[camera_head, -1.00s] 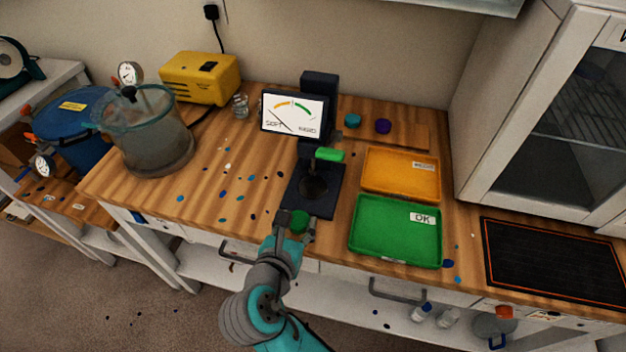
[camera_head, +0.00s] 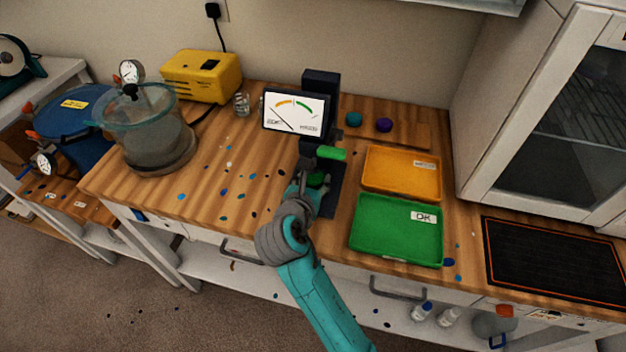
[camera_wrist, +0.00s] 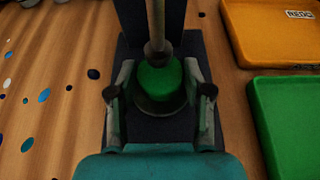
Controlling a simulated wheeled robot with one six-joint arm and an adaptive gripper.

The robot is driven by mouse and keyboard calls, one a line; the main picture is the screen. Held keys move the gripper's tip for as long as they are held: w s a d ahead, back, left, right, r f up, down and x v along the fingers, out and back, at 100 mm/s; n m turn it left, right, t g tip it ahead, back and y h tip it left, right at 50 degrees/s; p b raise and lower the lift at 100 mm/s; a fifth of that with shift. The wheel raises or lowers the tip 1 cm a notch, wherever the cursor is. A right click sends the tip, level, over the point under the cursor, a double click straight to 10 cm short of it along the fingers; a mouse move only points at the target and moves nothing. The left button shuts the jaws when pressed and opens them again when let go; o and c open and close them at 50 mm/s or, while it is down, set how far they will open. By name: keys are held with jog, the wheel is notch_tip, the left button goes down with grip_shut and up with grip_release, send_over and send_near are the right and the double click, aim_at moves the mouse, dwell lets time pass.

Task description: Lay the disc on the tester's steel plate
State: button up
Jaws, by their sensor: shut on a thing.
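The green disc (camera_wrist: 160,78) is between the two fingers of my gripper (camera_wrist: 159,92) in the wrist view. My gripper is shut on it. The disc is over the tester's round steel plate (camera_wrist: 160,107), under the plunger (camera_wrist: 157,45). I cannot tell whether the disc touches the plate. In the head view my gripper (camera_head: 314,184) reaches over the tester's dark base (camera_head: 329,203), and the disc shows as a little green (camera_head: 317,179); the plate is hidden there. The tester's dial (camera_head: 293,111) reads at the soft side.
A green OK tray (camera_head: 396,258) and an orange tray (camera_head: 401,195) stand right of the tester. A glass pot (camera_head: 150,135) is at left.

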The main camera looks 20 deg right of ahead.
jog(key=shift+f, duration=0.15)
jog(key=o, duration=1.2)
jog(key=shift+s+a, duration=0.1)
jog(key=v, duration=1.2)
